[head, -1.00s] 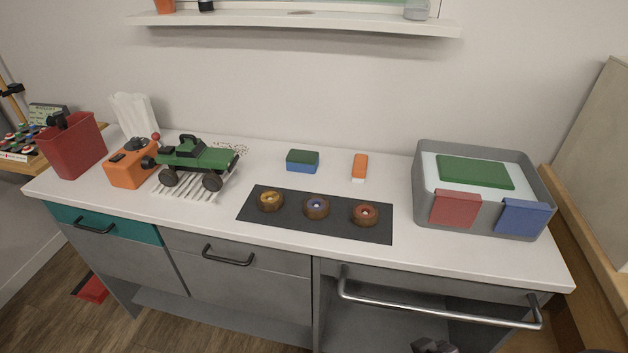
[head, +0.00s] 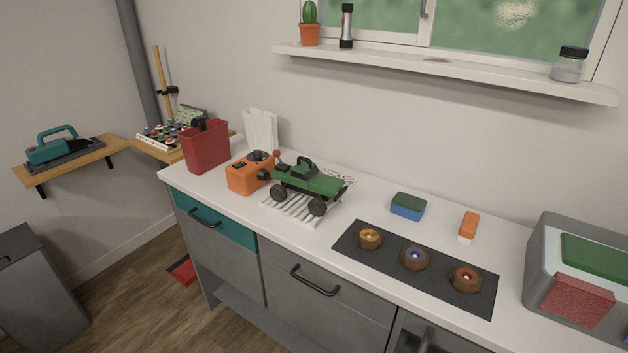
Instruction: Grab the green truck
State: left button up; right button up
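The green truck (head: 314,181) stands upright on a white slatted rack (head: 291,207) on the left part of the counter in the head view. It has a dark open cab frame, a green body and black wheels. Its left end is close beside an orange box-shaped controller (head: 249,174) with a red-tipped stick; I cannot tell whether they touch. Neither of my grippers can be made out in the head view, and nothing is holding the truck.
A red bin (head: 206,147) and white holder (head: 261,130) stand left of and behind the truck. Right of it are a black mat (head: 390,259) with several ring-shaped pieces, a green-blue sponge (head: 408,206), an orange-white block (head: 469,225) and a grey bin (head: 541,262). A shelf (head: 450,68) overhangs the back.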

aim_at(305, 178)
jog(key=i+j+z, duration=0.15)
jog(key=j, duration=0.2)
jog(key=i+j+z, duration=0.1)
jog(key=j, duration=0.25)
jog(key=i+j+z, duration=0.15)
jog(key=j, duration=0.25)
jog(key=i+j+z, duration=0.15)
jog(key=j, duration=0.25)
jog(key=i+j+z, duration=0.15)
jog(key=j, duration=0.25)
jog(key=i+j+z, duration=0.1)
jog(key=j, duration=0.3)
